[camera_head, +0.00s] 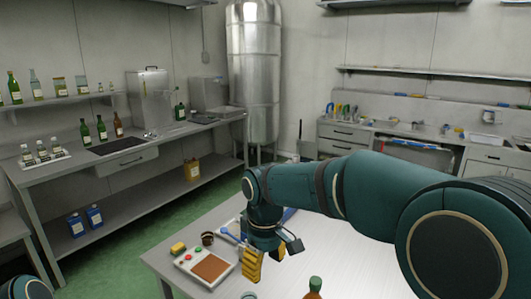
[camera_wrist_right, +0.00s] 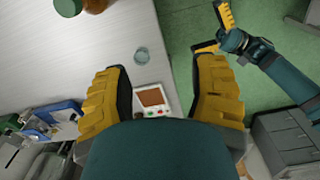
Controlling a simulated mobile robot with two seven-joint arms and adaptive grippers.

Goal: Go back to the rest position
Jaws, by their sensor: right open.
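My right gripper (camera_head: 268,262) hangs low over the near table, its yellow fingers beside the white button box. In the right wrist view it is open (camera_wrist_right: 162,70), with its two fingers wide apart and nothing between them in its grip. My left gripper shows at the top right of the right wrist view (camera_wrist_right: 214,32), over the green floor. Its yellow fingers are apart and empty. In the head view only a bit of my left arm (camera_head: 25,289) shows at the bottom left corner.
On the table (camera_head: 200,220) are a white box with brown panel (camera_head: 210,268), a yellow block (camera_head: 178,248), a dark round item (camera_head: 207,238) and a green-capped bottle (camera_head: 314,285). A clear glass (camera_wrist_right: 141,54) stands near the edge. A bench (camera_head: 85,165) with bottles lines the left wall.

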